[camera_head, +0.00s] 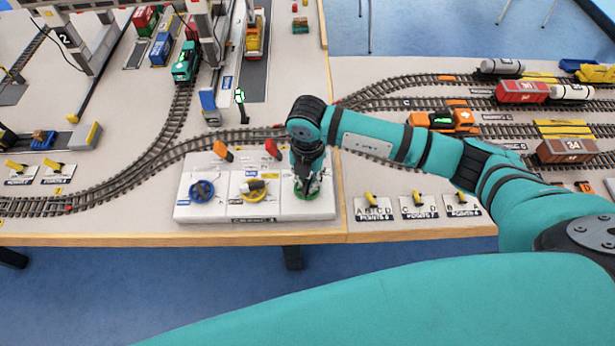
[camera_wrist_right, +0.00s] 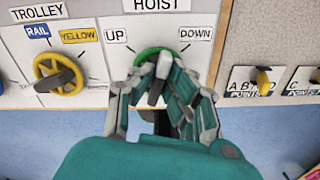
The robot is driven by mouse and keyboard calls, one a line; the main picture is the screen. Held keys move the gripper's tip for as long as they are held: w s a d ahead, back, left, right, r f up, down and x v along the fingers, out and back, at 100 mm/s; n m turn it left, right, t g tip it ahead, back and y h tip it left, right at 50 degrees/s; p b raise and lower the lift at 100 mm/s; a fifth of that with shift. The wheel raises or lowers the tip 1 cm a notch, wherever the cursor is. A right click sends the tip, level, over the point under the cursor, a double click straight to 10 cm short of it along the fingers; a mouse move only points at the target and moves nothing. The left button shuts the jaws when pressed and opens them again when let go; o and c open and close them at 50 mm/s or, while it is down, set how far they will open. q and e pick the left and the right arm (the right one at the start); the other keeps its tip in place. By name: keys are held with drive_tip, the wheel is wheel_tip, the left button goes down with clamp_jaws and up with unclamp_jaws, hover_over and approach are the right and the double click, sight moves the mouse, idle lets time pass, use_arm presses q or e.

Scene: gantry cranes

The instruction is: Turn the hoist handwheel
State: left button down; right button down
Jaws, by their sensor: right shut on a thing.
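The green hoist handwheel (camera_head: 312,193) is on the right part of the white control panel (camera_head: 303,211) at the table's front edge. In the right wrist view the green rim of the handwheel (camera_wrist_right: 152,52) shows below the HOIST label, between the UP and DOWN labels. My right gripper (camera_head: 306,185) points down onto the handwheel from above. In the wrist view its fingers (camera_wrist_right: 155,85) are closed around a dark part at the wheel's middle and hide most of the wheel. My left gripper is not in view.
A yellow trolley wheel (camera_head: 254,190) and a blue wheel (camera_head: 202,191) sit left of the hoist wheel. Orange (camera_head: 223,151) and red (camera_head: 272,148) upright pieces stand behind them. Point levers (camera_head: 371,200) lie to the right. Tracks run behind the panel.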

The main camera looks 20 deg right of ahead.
drive_tip(key=n+b, duration=0.2)
drive_tip(key=n, duration=0.1)
drive_tip(key=n+b, duration=0.3)
drive_tip(key=shift+w+a+f, duration=0.1)
drive_tip(key=shift+a+f, duration=0.05)
drive_tip(key=n+b, duration=0.5)
drive_tip(key=shift+a, duration=0.1)
drive_tip(key=shift+n+b, duration=1.25)
drive_tip(key=shift+n, duration=0.05)
drive_tip(key=shift+a+r, duration=0.1)
drive_tip(key=shift+r, duration=0.1)
drive_tip(key=c, duration=1.4)
unclamp_jaws()
drive_tip(key=shift+o, duration=0.2)
wheel_tip(320, 180, up, 12)
